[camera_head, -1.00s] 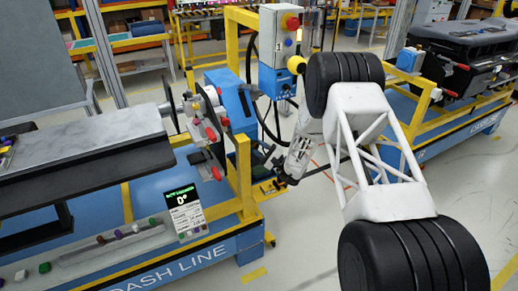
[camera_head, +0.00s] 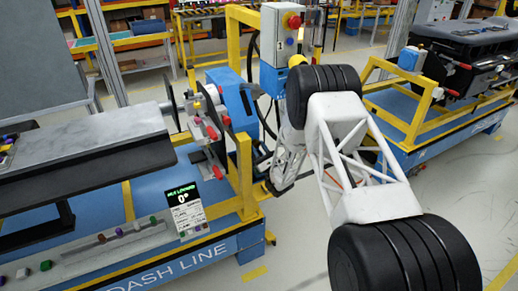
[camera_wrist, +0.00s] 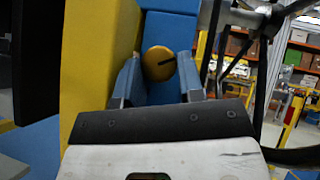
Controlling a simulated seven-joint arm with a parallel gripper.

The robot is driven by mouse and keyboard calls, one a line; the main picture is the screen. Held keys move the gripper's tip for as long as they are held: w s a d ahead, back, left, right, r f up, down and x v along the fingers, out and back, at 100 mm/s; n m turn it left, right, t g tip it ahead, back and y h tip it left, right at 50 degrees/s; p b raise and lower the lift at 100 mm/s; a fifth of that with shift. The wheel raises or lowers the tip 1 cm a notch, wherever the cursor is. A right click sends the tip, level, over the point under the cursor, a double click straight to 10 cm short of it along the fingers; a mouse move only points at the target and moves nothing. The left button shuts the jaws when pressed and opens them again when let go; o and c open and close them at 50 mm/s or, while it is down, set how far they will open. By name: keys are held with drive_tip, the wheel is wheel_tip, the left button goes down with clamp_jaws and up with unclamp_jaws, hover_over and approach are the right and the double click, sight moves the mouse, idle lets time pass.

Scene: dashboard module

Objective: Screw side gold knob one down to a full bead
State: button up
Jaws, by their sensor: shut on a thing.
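In the wrist view, a round gold knob (camera_wrist: 158,63) with a dark line on its face sits against a blue surface beside a yellow post. My gripper (camera_wrist: 160,78) has one finger on each side of the knob and is shut on it. In the head view my gripper (camera_head: 272,187) is at the right side of the yellow frame, low beside its post. The knob cannot be made out there, so its seating is hidden. A small display (camera_head: 184,208) on the dash line fixture reads 0°.
A yellow post (camera_wrist: 95,60) stands close left of my gripper. A dark curved hose (camera_wrist: 262,90) hangs to its right. In the head view, the grey dashboard part (camera_head: 95,140) lies in the fixture at left, with red-handled clamps (camera_head: 212,132).

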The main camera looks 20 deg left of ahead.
drive_tip(key=shift+m, duration=0.3)
drive_tip(key=o, duration=0.6)
drive_tip(key=shift+o, duration=0.2)
drive_tip(key=v, duration=0.7)
drive_tip(key=shift+s+d+f, duration=0.2)
drive_tip(key=shift+f, duration=0.1)
idle(0.5)
